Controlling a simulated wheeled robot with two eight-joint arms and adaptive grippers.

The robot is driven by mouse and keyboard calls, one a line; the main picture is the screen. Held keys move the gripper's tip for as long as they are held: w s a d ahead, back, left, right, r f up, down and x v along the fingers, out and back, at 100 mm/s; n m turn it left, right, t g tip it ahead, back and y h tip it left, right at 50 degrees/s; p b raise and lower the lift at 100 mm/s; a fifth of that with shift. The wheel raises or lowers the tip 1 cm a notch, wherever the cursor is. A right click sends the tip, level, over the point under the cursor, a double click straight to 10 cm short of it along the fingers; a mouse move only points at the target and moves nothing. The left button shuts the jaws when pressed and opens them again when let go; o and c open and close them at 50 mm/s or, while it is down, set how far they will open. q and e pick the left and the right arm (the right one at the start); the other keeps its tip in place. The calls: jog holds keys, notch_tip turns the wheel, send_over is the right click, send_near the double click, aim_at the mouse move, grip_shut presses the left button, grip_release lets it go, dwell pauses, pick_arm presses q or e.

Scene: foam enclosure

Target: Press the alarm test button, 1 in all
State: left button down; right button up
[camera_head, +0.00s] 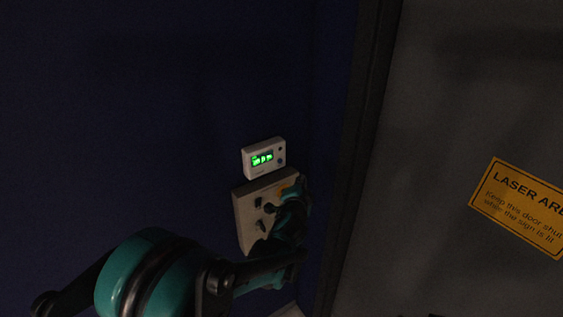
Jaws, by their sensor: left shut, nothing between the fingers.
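A pale control box (245,205) is fixed on the dark blue wall, with several small dark knobs or switches on its face. A small yellow-orange patch shows near its upper right, beside my gripper. I cannot tell which control is the alarm test button; part of the face is hidden behind my left arm. My left gripper (301,184) is shut and empty, in front of the right side of this box. I cannot tell whether its tips touch the box. My right gripper is not in view.
A small white unit (264,158) with a lit green display is just above the box. To the right are a dark door frame (363,130) and a grey door (450,110) bearing an orange laser-area sign (522,208). The wall to the left is bare.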

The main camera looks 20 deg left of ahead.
pick_arm(q)
send_near(285, 160)
jog(key=w+d+f, duration=0.1)
jog(key=w+d, duration=0.1)
jog(key=w, duration=0.1)
jog(key=shift+w+a+f, duration=0.1)
jog(key=shift+w+a, duration=0.45)
jog(key=shift+a, duration=0.2)
jog(key=shift+w+a, duration=0.1)
dwell(0.8)
jog(key=shift+w+a, duration=0.15)
jog(key=shift+a, duration=0.1)
jog(key=shift+w+a+b, duration=0.25)
jog(key=shift+a+b, duration=0.05)
jog(key=shift+b, duration=0.05)
dwell(0.7)
jog(key=shift+d, duration=0.1)
jog(key=shift+s+d, duration=0.5)
jog(key=shift+d, duration=0.1)
